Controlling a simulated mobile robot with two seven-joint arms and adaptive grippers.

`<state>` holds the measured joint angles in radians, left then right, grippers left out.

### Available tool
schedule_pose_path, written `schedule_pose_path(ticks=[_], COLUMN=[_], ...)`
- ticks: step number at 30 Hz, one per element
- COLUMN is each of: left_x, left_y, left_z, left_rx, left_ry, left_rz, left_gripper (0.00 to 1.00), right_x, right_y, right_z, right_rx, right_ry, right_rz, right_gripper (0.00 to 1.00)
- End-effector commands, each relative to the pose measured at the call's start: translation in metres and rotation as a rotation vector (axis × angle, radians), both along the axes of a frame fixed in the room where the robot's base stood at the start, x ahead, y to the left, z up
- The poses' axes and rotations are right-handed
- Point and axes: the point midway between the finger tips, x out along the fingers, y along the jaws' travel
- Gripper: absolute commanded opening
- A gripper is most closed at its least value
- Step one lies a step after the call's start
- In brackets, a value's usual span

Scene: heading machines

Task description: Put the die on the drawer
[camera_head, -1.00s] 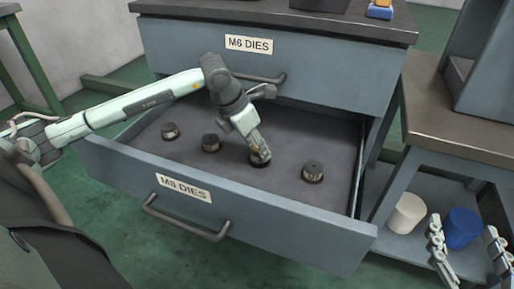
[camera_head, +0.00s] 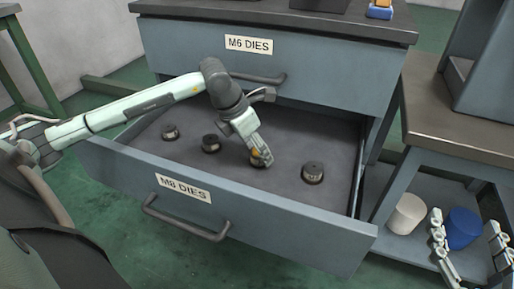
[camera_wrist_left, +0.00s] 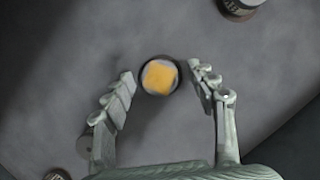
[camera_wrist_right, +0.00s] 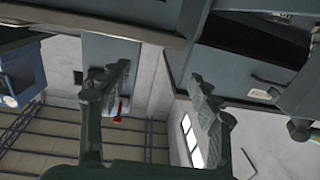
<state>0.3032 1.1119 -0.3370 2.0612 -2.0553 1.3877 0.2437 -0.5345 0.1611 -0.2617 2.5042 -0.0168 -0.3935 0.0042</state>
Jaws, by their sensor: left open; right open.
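The open lower drawer (camera_head: 272,222), labelled M8 DIES, holds several short round dark dies: one at the left (camera_head: 170,131), one left of centre (camera_head: 210,143) and one at the right (camera_head: 313,172). A round piece with an orange top (camera_head: 257,153) stands among them, partly hidden by my left gripper (camera_head: 262,154). In the left wrist view the orange-topped piece (camera_wrist_left: 158,76) lies between the tips of my open left gripper (camera_wrist_left: 160,74), with gaps on both sides. My right gripper (camera_head: 467,222) is open and empty at the lower right; its fingers also show in the right wrist view (camera_wrist_right: 157,82).
The closed M6 DIES drawer (camera_head: 330,68) and dark cabinet top (camera_head: 200,8) are above. A side table (camera_head: 460,120) stands right, with a white container (camera_head: 407,213) and a blue one (camera_head: 463,228) on its lower shelf. The drawer's front wall is close to my left arm.

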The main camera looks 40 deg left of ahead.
Motion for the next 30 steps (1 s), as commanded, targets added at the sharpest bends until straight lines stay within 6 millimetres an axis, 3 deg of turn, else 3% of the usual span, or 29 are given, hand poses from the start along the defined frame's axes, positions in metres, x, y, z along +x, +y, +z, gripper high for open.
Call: schedule_pose_path(ticks=[5,15,21,30], left_x=[-0.001,-0.027,-0.039,-0.044], left_y=[0.001,0.012,0.016,0.016], left_z=[0.007,0.073,0.101,0.113], left_rx=[0.002,0.006,0.004,0.000], left_ry=[-0.002,-0.002,-0.001,0.001], left_rz=[0.000,0.001,0.001,0.000], left_gripper=[0.57,0.57,0.57,0.57], right_x=[0.001,0.000,0.000,0.000], right_y=[-0.004,-0.016,-0.018,-0.018], right_z=[-0.009,-0.032,-0.036,-0.036], right_rx=[-0.019,-0.067,-0.074,-0.074], right_ry=[0.045,0.145,0.160,0.160], right_rz=[-0.010,-0.032,-0.035,-0.035], right_gripper=[0.63,0.63,0.63,0.63])
